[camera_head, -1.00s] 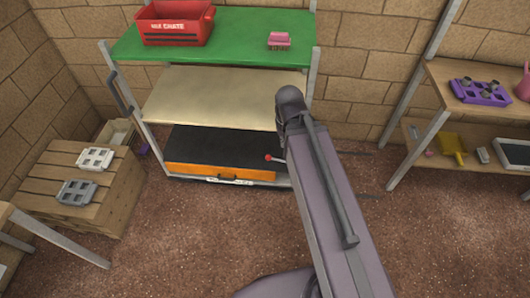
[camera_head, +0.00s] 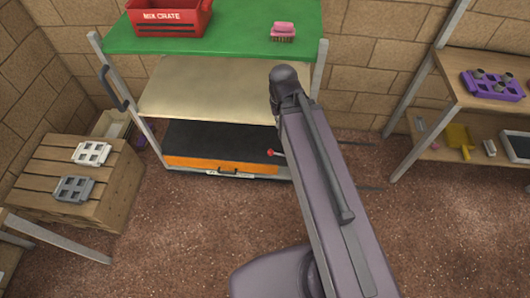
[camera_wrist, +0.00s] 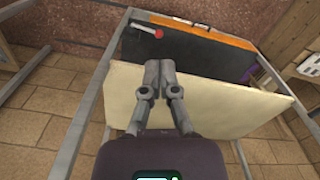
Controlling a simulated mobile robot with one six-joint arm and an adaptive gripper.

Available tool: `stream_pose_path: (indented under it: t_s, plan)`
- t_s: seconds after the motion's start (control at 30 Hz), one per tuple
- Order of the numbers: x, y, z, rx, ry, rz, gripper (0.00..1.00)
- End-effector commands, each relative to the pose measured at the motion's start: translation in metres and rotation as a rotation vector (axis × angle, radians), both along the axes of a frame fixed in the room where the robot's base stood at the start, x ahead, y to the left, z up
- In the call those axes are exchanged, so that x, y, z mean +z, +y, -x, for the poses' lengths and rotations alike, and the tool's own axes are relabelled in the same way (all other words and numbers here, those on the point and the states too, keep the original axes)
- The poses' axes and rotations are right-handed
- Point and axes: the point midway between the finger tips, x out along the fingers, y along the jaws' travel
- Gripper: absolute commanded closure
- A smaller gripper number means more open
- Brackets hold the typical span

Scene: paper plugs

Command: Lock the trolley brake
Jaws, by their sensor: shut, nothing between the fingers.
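The trolley (camera_head: 227,46) stands against the wall with a green top, a cream middle shelf (camera_head: 204,95) and a black lower deck (camera_head: 215,139). A short lever with a red knob (camera_head: 271,153), probably the brake, sticks out at its lower right, partly hidden by my arm. In the wrist view the red knob (camera_wrist: 159,34) shows beyond my fingertips, over the black deck. My gripper (camera_wrist: 159,66) is shut and empty, in front of the cream shelf in that picture and apart from the knob. The head view does not show my gripper; my arm covers that area.
A red crate (camera_head: 168,17) and a pink brush (camera_head: 283,31) sit on the green top. An orange drawer front (camera_head: 220,166) is below the deck. Trolley posts (camera_wrist: 95,85) flank my gripper. A wooden crate (camera_head: 110,190) stands left, a shelf unit (camera_head: 465,105) right. The front floor is clear.

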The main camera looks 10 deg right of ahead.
Motion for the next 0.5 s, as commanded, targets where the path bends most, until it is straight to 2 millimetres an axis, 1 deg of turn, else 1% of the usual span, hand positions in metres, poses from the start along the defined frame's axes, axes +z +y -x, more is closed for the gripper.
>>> stream_pose_path:
  t_s: [0.17, 0.27, 0.37, 0.47, 0.5]
  plan:
    - [-0.003, 0.0, -0.001, 0.004, 0.001, 0.002, 1.0]
    - [-0.008, 0.0, -0.003, 0.015, 0.004, 0.008, 1.0]
    - [-0.019, 0.001, -0.008, 0.036, 0.01, 0.02, 1.0]
    - [-0.033, 0.001, -0.014, 0.068, 0.02, 0.039, 1.0]
    - [-0.04, -0.003, -0.017, 0.089, 0.025, 0.047, 1.0]
